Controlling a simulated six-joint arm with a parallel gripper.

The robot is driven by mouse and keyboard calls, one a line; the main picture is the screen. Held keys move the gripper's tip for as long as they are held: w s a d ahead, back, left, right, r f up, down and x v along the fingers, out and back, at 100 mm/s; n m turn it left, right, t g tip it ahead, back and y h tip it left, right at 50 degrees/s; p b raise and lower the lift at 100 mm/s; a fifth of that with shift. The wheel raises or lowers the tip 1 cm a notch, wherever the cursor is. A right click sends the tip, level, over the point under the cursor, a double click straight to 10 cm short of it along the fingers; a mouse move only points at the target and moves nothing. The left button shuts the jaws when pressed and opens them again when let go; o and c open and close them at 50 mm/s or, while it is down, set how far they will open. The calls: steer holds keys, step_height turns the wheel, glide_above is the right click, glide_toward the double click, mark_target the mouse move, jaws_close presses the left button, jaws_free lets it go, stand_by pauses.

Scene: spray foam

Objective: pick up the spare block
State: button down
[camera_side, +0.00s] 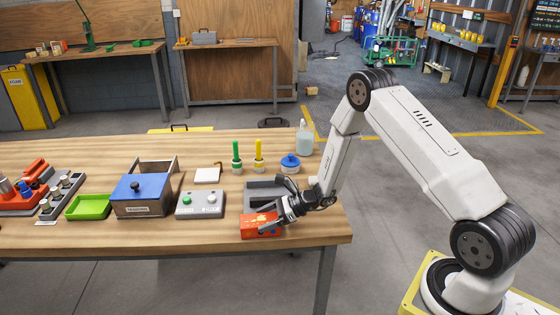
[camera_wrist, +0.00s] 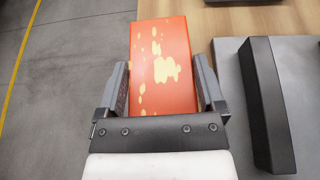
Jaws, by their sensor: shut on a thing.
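The spare block is an orange-red block (camera_side: 262,226) near the front right edge of the wooden table in the side view. In the wrist view the orange block (camera_wrist: 163,62) shows pale yellow blotches on its top and lies between the two fingers. My gripper (camera_side: 284,210) reaches it from the right in the side view. In the wrist view my gripper (camera_wrist: 165,85) has a finger against each side of the block and is shut on it. I cannot tell whether the block touches the table. Its near end is partly hidden by the gripper.
A dark grey fixture (camera_side: 262,192) stands close behind the block; its dark bar (camera_wrist: 267,105) is right of the gripper in the wrist view. A grey button box (camera_side: 200,204), a blue-lidded box (camera_side: 143,190) and a green tray (camera_side: 89,207) stand to the left. The table's front edge is close.

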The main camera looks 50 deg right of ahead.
steer(key=shift+r, duration=0.25)
steer(key=shift+r, duration=0.75)
steer(key=s+r, duration=1.1)
steer(key=s, duration=0.3)
steer(key=shift+a, duration=0.4)
steer(key=shift+w+d, duration=0.1)
steer(key=shift+w, duration=0.05)
